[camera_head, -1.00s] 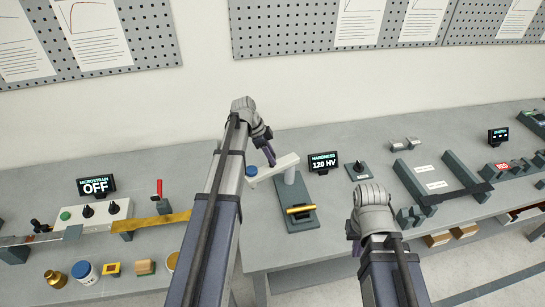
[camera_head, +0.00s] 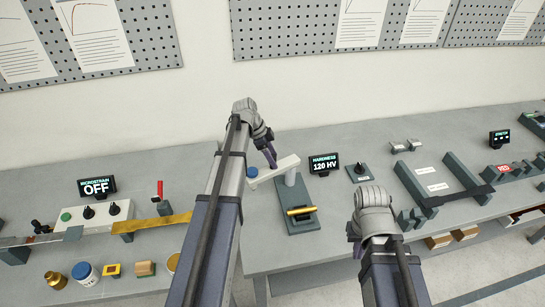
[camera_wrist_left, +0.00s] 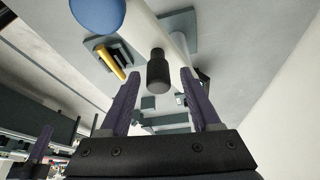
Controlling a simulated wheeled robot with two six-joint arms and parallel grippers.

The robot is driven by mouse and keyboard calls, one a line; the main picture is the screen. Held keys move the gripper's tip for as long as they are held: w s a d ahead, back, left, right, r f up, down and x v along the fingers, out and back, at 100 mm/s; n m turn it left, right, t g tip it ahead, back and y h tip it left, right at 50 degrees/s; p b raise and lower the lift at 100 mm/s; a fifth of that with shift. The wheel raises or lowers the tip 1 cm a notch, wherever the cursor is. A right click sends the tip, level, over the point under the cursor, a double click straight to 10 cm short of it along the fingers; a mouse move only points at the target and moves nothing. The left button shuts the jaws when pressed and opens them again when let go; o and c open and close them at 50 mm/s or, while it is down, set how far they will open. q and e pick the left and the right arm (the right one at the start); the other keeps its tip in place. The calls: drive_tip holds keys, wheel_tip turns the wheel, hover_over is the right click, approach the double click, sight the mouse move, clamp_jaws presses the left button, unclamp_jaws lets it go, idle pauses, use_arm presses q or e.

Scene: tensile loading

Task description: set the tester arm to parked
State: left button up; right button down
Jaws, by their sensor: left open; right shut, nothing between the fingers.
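The tester arm (camera_head: 275,171) is a white bar on the post of the hardness tester (camera_head: 297,208). It points left, with a blue knob (camera_head: 252,172) at its left end. In the left wrist view the blue knob (camera_wrist_left: 98,12) is at the top left and a black cylinder (camera_wrist_left: 158,72) hangs below the bar. My left gripper (camera_head: 272,163) is open just behind the bar; its fingers (camera_wrist_left: 160,74) appear on either side of the black cylinder in the wrist view. Contact cannot be told. My right gripper (camera_head: 355,247) is shut, mostly hidden by its arm.
A display (camera_head: 324,163) reading 120 HV stands right of the tester, with a dial box (camera_head: 361,173) beside it. A brass-coloured piece (camera_head: 301,211) lies on the tester's base. The microstrain display (camera_head: 97,187) reads OFF at left. A pegboard wall stands behind the bench.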

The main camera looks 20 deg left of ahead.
sight(265, 168)
use_arm(q)
drive_tip(key=p+v, duration=0.7)
drive_tip(key=v, duration=0.1)
drive_tip(key=shift+d+f, duration=0.1)
idle(0.4)
drive_tip(key=s+d+f+n+g+y+b, duration=0.1)
drive_tip(key=s+d+f+n+b, duration=0.3)
drive_tip(key=s+d, duration=0.7)
drive_tip(key=s+d+f+n+g+y+b, duration=0.1)
drive_tip(key=s+d+f+n+y+b, duration=0.3)
drive_tip(key=s+d+f+b, duration=0.4)
drive_tip(key=s+d+f+n, duration=0.1)
drive_tip(key=s+d+f, duration=0.1)
drive_tip(key=s+d, duration=0.2)
drive_tip(key=shift+d+f+y+b, duration=0.2)
drive_tip(key=shift+d+y+b, duration=0.15)
drive_tip(key=shift+d, duration=1.1)
